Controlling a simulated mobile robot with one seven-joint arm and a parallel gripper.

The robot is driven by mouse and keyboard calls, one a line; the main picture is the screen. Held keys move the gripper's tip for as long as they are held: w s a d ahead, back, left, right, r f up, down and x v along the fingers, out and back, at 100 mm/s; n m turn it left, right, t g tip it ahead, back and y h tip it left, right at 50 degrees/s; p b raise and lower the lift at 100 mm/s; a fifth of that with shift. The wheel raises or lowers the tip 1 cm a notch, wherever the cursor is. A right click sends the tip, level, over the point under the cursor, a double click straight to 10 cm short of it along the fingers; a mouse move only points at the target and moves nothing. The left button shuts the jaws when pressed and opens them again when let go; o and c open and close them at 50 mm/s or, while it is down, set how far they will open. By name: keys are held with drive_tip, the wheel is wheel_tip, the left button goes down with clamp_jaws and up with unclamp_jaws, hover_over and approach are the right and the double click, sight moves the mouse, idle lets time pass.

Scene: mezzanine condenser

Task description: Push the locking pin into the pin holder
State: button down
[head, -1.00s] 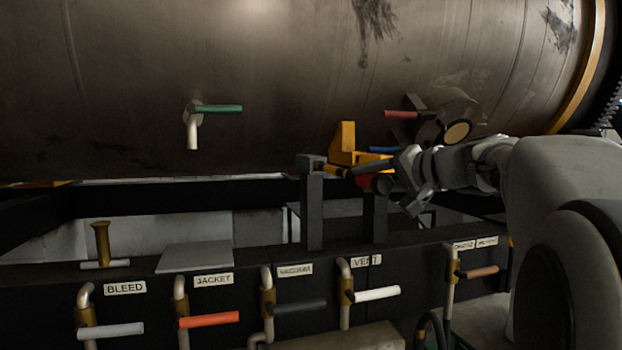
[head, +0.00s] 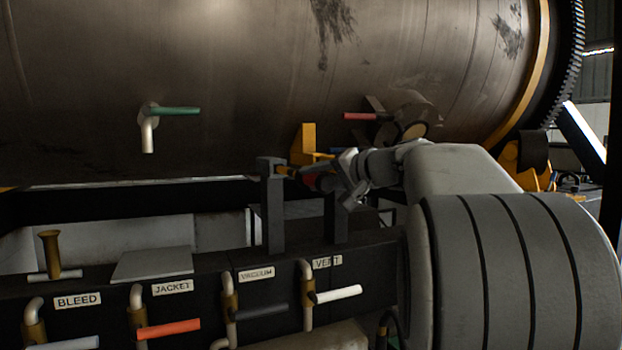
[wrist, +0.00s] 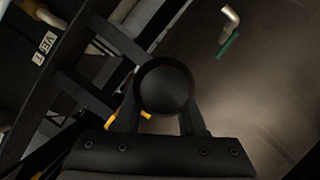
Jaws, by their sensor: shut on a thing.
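My gripper (head: 334,179) is shut on the locking pin beside the drum. In the wrist view, the pin's round black end (wrist: 165,88) sits between the two fingers and hides the rest of it. In the head view a red part (head: 312,181) shows just left of the fingers, with an orange piece (head: 284,171) further left. The pin holder seems to be the pair of dark posts with a grey block (head: 270,164) on the left post. The orange piece meets or nearly meets this block; how deep the pin sits cannot be told.
A yellow bracket (head: 308,140) stands just behind the pin. A red-handled lever (head: 360,116) and a green-handled valve (head: 178,111) stick out from the large drum (head: 230,80). Labelled valves with coloured handles, such as the white one (head: 338,294), line the dark front beam below.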

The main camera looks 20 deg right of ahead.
drive_tip(key=p, duration=0.2)
approach(287, 168)
drive_tip(key=shift+a+f, duration=1.15)
drive_tip(key=shift+f, duration=0.05)
idle(0.3)
drive_tip(key=shift+w+p, duration=0.7)
drive_tip(key=shift+w, duration=0.65)
drive_tip(key=shift+w+a+r+p, duration=0.1)
drive_tip(key=shift+w+p, duration=1.1)
drive_tip(key=shift+w, duration=0.6)
drive_tip(key=shift+w+a+r+p, duration=0.1)
drive_tip(key=shift+w+p, duration=1.1)
drive_tip(key=shift+w, duration=0.55)
drive_tip(key=shift+w+f+p, duration=0.15)
drive_tip(key=shift+w+p, duration=0.55)
drive_tip(key=shift+w, duration=0.25)
drive_tip(key=shift+c, duration=2)
unclamp_jaws()
drive_tip(key=shift+f, duration=0.15)
